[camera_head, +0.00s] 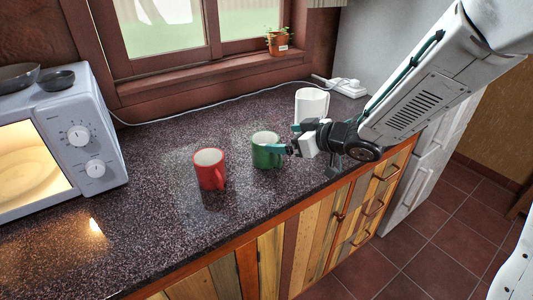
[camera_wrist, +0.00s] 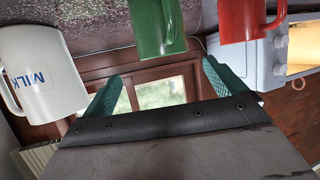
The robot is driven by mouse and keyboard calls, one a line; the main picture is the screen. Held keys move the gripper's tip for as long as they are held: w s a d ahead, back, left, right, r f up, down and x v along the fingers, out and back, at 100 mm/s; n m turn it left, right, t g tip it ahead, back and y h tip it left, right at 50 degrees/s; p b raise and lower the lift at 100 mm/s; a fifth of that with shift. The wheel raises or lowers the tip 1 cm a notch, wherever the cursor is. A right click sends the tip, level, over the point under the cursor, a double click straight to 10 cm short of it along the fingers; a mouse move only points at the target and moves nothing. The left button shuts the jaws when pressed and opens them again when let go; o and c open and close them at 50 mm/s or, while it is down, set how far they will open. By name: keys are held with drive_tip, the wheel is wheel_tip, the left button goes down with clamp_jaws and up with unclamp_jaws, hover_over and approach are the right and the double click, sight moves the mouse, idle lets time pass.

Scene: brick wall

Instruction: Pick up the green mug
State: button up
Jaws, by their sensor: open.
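The green mug (camera_head: 264,155) stands upright on the dark speckled counter (camera_head: 150,215), between a red mug and a white mug. My gripper (camera_head: 288,138) is close to its right side, with its teal fingers pointing toward it. In the wrist view, which looks turned over, the green mug (camera_wrist: 150,28) is at the top middle, beyond the spread teal fingers (camera_wrist: 160,88). Its handle shows at its right there. The jaws are open and nothing is between them. In the head view a fingertip overlaps the mug's right edge; I cannot tell whether they touch.
A red mug (camera_head: 208,168) stands left of the green one. A white mug (camera_head: 314,101), lettered MILK in the wrist view (camera_wrist: 40,70), stands behind my gripper. A lit microwave (camera_head: 85,135) is at left. A plant pot (camera_head: 277,43) sits on the sill. The front-left counter is clear.

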sight(256, 137)
drive_tip(key=x, duration=0.8)
drive_tip(key=shift+s+a, duration=0.15)
drive_tip(key=shift+s, duration=0.1)
drive_tip(key=shift+y, duration=0.3)
drive_tip(key=c, duration=1.4)
drive_tip(key=shift+r, duration=0.2)
drive_tip(key=shift+d+f+v, duration=0.1)
drive_tip(key=shift+f+v, duration=0.1)
drive_tip(key=shift+v, duration=2.55)
drive_tip(key=shift+d+f+v, duration=0.1)
drive_tip(key=shift+f+v, duration=0.15)
drive_tip(key=shift+v, duration=2.5)
drive_tip(key=shift+d+f+v, duration=0.1)
drive_tip(key=shift+f+v, duration=0.1)
drive_tip(key=shift+v, duration=2.55)
drive_tip(key=shift+s, duration=0.1)
